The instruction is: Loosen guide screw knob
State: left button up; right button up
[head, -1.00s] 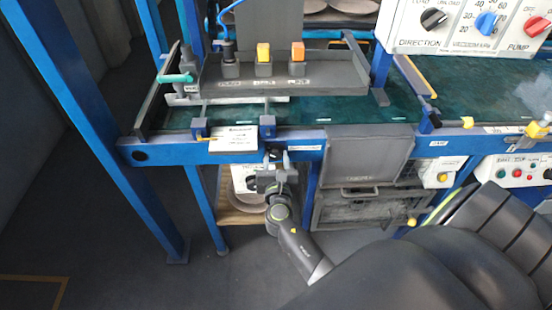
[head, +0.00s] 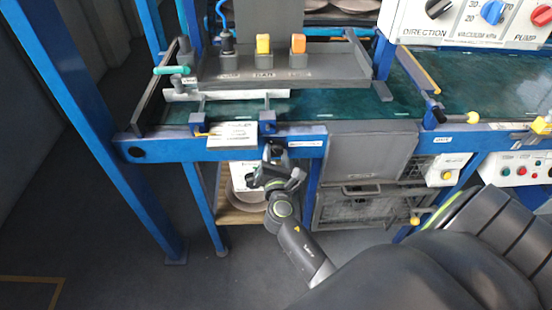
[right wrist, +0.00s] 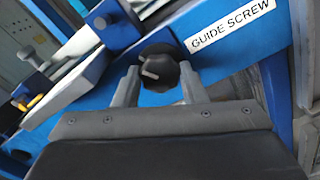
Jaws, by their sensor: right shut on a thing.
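The guide screw knob (right wrist: 159,70) is a round black knob with a pale pointer line, on the blue rail. A white GUIDE SCREW label (right wrist: 229,27) sits beside it on the rail. My right gripper (right wrist: 158,74) is shut on the knob, one grey finger on each side. In the head view my right gripper (head: 277,156) is at the front face of the blue beam (head: 366,137), tilted, and the knob is hidden there. My left gripper is not in view.
Above the beam are a grey tray (head: 338,77) with orange and yellow switches and a teal belt (head: 405,128). A white plate (head: 232,136) is on the beam's top edge. A grey box panel (head: 366,158) is right of my gripper. Blue posts (head: 105,130) stand at the left.

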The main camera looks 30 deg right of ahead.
jog(key=shift+f+m, duration=0.15)
jog(key=shift+m, duration=0.35)
jog(key=m+b, duration=0.2)
jog(key=shift+m, duration=0.4)
jog(key=m+b, duration=0.1)
jog(key=m, duration=0.1)
jog(key=shift+m, duration=0.3)
jog(key=m+b, duration=0.2)
jog(key=m, duration=0.1)
jog(key=shift+m, duration=0.3)
jog(key=shift+m+b, duration=0.7)
jog(key=shift+m, duration=0.3)
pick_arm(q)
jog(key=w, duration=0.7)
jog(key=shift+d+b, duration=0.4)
pick_arm(e)
jog(key=shift+m, duration=0.9)
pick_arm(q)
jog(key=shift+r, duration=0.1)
pick_arm(e)
jog(key=o, duration=1)
